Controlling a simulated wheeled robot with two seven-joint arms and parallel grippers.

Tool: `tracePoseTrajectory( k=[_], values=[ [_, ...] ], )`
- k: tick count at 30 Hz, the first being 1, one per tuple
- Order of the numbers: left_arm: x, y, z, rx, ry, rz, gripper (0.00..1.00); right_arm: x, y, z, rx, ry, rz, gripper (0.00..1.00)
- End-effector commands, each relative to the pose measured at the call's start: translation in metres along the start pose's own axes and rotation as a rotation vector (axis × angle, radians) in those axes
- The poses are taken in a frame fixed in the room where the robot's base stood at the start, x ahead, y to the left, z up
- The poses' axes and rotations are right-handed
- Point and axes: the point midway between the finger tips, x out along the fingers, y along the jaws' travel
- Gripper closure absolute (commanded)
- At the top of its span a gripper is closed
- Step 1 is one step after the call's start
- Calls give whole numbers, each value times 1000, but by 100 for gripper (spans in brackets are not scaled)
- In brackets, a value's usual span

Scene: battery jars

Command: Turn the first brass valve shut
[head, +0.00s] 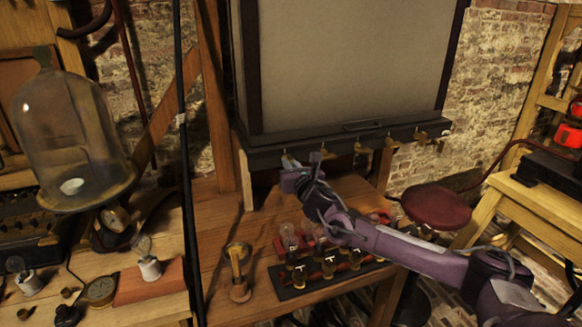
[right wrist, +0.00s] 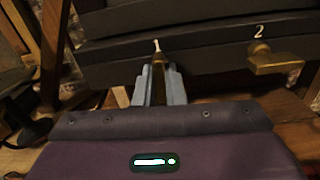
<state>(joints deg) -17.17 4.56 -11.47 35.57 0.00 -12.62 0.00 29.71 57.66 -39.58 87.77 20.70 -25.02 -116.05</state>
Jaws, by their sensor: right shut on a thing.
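A row of brass valves runs along the dark lower ledge of a large grey tank (head: 345,65). My right gripper (head: 300,166) reaches up to the left end of this row. In the right wrist view, its two blue-grey fingers (right wrist: 158,88) are closed around the first brass valve (right wrist: 158,66), under a pale mark that looks like a 1. Most of that valve is hidden between the fingers. The second valve (right wrist: 276,61), marked 2, is to the right, with its handle pointing sideways to the right. My left gripper is not in view.
Below my right arm, a dark base with small brass fittings (head: 328,266) and bulbs stands on the wooden bench. A brass stand (head: 239,272) is left of it. A glass bell jar (head: 68,130) stands at far left, and a red stool (head: 436,207) at right.

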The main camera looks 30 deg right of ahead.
Motion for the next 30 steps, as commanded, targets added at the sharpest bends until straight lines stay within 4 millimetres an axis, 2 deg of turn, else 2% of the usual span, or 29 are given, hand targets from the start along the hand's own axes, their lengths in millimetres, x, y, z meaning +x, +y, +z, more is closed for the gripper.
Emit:
tracePoseTrajectory(
  k=[15,30],
  values=[
    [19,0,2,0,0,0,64,0,-2,-2,441,-2,0,100],
    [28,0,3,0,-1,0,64,0,-5,-2,917,-2,-1,100]
  ],
)
